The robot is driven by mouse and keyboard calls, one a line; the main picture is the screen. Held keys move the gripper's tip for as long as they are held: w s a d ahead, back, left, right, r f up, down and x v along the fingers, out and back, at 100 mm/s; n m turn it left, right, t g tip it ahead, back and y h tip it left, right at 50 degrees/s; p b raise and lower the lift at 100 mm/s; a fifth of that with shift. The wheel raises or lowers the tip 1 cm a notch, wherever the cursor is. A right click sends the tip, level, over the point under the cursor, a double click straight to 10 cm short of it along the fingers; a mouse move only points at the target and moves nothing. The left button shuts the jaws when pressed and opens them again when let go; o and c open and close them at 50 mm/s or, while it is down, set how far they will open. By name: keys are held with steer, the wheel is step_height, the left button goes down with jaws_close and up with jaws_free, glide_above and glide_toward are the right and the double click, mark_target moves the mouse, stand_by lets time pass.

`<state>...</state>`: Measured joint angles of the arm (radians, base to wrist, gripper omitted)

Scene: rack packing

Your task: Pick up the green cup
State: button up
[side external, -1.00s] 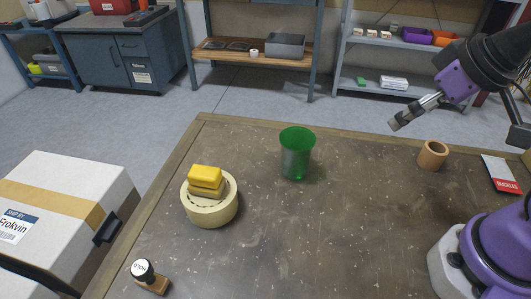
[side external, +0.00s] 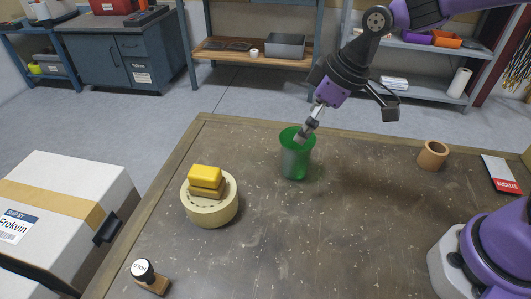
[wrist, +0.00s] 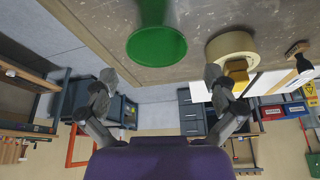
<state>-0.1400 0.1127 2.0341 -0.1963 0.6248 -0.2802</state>
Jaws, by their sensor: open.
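The green cup (side external: 296,160) stands upright on the brown table (side external: 330,230), near its far edge. In the wrist view the green cup (wrist: 157,47) shows at the top middle, beyond my fingertips. My gripper (side external: 301,138) is open and tilted down to the left, its tips overlapping the cup's rim in the side view. In the wrist view my gripper (wrist: 160,78) shows two spread fingers with nothing between them. I cannot tell whether a finger touches the cup.
A cream tape roll (side external: 209,208) with a yellow block (side external: 205,174) on top stands left of the cup. A stamp (side external: 148,276) lies at the front left. A tan ring (side external: 433,155) and a red-and-white card (side external: 501,175) lie to the right. The table's middle is clear.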

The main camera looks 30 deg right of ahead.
mark_target(293, 146)
steer(key=x, duration=0.7)
steer(key=shift+w+d+f, duration=0.1)
steer(key=shift+f, duration=0.3)
steer(key=c, duration=0.9)
